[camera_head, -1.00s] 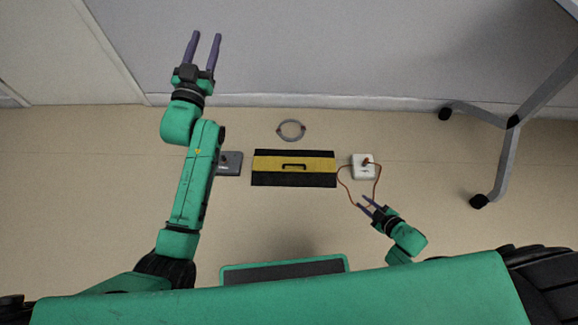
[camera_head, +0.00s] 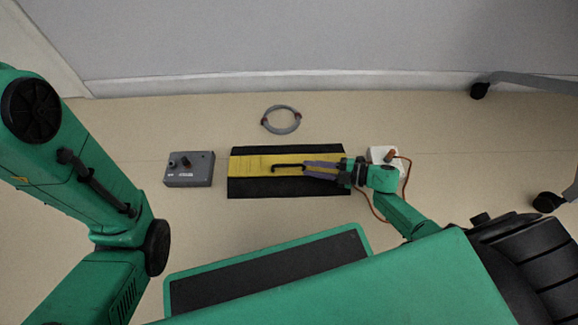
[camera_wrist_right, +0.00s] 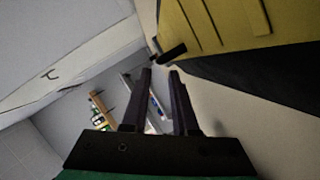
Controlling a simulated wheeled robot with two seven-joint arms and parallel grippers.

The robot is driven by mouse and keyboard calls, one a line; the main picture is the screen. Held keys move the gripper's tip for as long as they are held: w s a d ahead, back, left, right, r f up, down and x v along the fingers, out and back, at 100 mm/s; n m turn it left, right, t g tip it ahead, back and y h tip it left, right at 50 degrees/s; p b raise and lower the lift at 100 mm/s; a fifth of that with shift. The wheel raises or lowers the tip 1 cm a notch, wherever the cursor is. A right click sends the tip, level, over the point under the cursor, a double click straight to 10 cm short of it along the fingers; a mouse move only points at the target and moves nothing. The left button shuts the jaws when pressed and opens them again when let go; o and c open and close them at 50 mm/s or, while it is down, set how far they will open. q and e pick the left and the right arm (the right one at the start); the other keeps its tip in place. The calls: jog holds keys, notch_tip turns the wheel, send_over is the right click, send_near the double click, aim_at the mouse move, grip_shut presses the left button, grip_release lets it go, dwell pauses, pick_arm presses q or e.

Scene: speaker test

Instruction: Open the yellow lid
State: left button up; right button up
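The yellow lid (camera_head: 250,166) lies flat between black strips on the floor, with a black bar handle (camera_head: 285,166) across its middle. It looks closed. The lid also fills the upper right of the wrist view (camera_wrist_right: 225,22), with the handle's dark end (camera_wrist_right: 172,52) just beyond my fingertips. My right gripper (camera_head: 308,168) reaches over the lid from the right, fingertips by the handle's right end. In the wrist view its two fingers (camera_wrist_right: 160,72) stand apart with nothing between them. My left arm crosses the head view's left side; its gripper is out of frame.
A grey box with a dark knob (camera_head: 188,170) sits left of the lid. A grey ring (camera_head: 281,120) lies behind it. A white box (camera_head: 383,155) with an orange cable (camera_head: 407,175) is partly hidden by my right gripper. A wall runs behind; wheeled legs (camera_head: 548,201) stand right.

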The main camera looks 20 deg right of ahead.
aim_at(290, 165)
jog(key=b+x, duration=0.2)
jog(key=x, duration=0.5)
jog(key=shift+f, duration=0.15)
jog(key=shift+w+a, duration=0.15)
jog(key=shift+a, duration=0.05)
grip_shut()
jog(key=shift+d, duration=0.1)
dwell(0.7)
